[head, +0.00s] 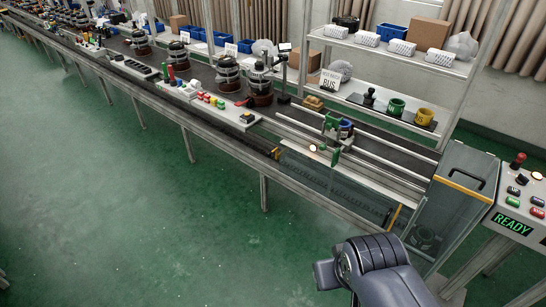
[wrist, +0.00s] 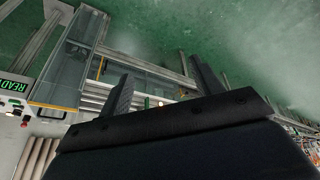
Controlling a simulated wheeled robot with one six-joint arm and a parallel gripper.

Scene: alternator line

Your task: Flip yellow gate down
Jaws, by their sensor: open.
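A thin yellow bar (head: 394,217), which looks like the yellow gate, stands tilted upright at the near edge of the line, just left of the glass-sided cabinet. A short yellow piece (wrist: 101,67) beside the cabinet in the wrist view seems to be the same bar. My gripper (wrist: 163,84) shows in the wrist view with its two dark fingers spread apart and nothing between them. The left finger lies to the right of the yellow piece in that picture, apart from it. In the head view my dark arm fills the bottom, and the fingertips cannot be made out.
The cabinet (head: 450,205) with a yellow-edged top and dark handle stands at the line's right end. A control box (head: 520,205) reading READY is beside it. Rails with a green fixture (head: 333,128) run left of the cabinet. The green floor at front left is clear.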

